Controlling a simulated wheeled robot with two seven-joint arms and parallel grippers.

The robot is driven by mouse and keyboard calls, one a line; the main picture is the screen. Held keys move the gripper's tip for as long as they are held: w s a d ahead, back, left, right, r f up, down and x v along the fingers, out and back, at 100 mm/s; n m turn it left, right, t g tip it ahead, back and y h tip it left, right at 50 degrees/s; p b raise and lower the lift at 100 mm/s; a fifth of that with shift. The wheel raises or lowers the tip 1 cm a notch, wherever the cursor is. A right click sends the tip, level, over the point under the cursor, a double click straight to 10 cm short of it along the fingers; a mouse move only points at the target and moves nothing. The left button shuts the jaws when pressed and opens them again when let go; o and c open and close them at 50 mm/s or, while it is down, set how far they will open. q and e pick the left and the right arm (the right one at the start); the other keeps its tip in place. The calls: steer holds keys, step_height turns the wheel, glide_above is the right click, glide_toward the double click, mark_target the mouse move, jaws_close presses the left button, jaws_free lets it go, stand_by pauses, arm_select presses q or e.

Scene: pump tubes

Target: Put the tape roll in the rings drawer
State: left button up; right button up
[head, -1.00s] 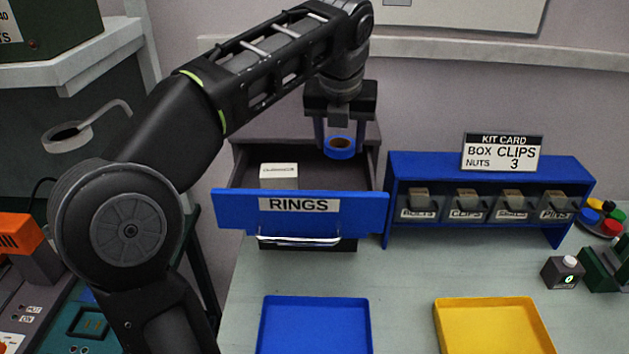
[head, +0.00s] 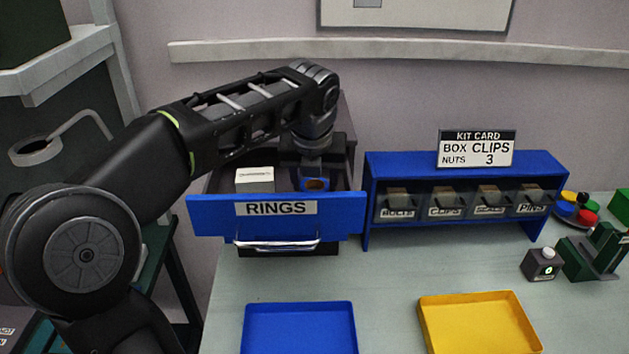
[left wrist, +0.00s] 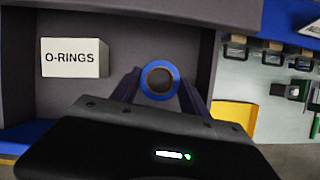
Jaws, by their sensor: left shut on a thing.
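The blue tape roll (head: 316,184) is in my left gripper (head: 315,178), low inside the open rings drawer (head: 215,214), behind its blue front panel. In the left wrist view the tape roll (left wrist: 160,80) sits between the two fingertips of the left gripper (left wrist: 159,88). The gripper is shut on it. The drawer's front carries a RINGS label and a handle. The roll's underside is hidden by the drawer front, so I cannot tell whether it touches the drawer floor. My right gripper is not in view.
A white O-RINGS box (head: 255,180) stands in the drawer, left of the tape roll. A blue bin rack (head: 368,200) with a kit card (head: 476,148) stands to the right. A blue tray (head: 298,330) and a yellow tray (head: 478,325) lie empty in front.

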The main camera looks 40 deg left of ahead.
arm_select(q)
steer(key=shift+f, duration=0.15)
steer(key=shift+f, duration=0.2)
steer(key=o, duration=1.5)
steer(key=shift+c, duration=0.2)
steer(key=shift+r, duration=0.2)
